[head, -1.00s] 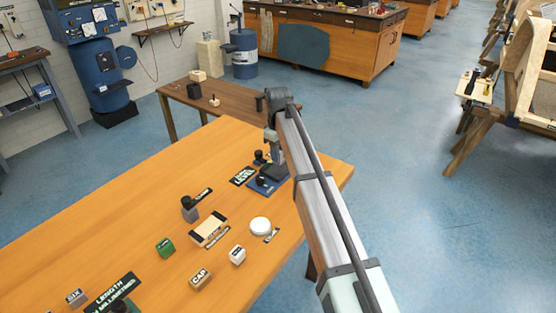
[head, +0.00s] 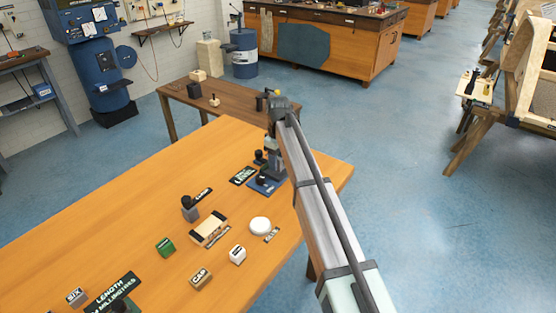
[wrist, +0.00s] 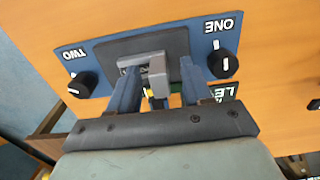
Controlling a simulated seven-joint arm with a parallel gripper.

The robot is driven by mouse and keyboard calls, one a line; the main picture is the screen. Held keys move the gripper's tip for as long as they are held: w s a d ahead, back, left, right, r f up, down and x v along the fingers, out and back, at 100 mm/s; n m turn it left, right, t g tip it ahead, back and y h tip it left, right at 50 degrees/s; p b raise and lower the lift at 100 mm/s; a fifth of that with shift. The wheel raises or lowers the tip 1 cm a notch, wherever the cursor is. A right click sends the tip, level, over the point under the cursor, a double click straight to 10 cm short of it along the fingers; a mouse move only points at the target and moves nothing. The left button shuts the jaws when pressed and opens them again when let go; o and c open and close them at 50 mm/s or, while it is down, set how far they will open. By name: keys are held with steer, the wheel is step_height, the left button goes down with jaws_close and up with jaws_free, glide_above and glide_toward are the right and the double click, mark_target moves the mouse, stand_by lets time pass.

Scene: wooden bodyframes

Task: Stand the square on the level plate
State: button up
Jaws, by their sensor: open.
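The level plate is a dark pad (wrist: 178,42) on a blue base (wrist: 105,50) with knobs marked ONE and TWO. In the head view its blue base (head: 265,188) lies near the table's far right corner, beside a LEVEL label. A grey angular piece, apparently the square (wrist: 157,68), shows over the dark pad between my fingers. I cannot tell whether it touches the pad. My gripper (wrist: 158,80) is open around this piece, its blue fingers on either side. In the head view my gripper (head: 273,160) is over the plate, partly hidden by my arm.
The black knobs TWO (wrist: 83,85) and ONE (wrist: 222,63) stand close outside my fingers. The table's left middle is clear.

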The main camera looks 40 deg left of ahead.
step_height(320, 180, up, 12)
steer(key=shift+r, duration=0.15)
stand_by(0.6)
stand_by(0.5)
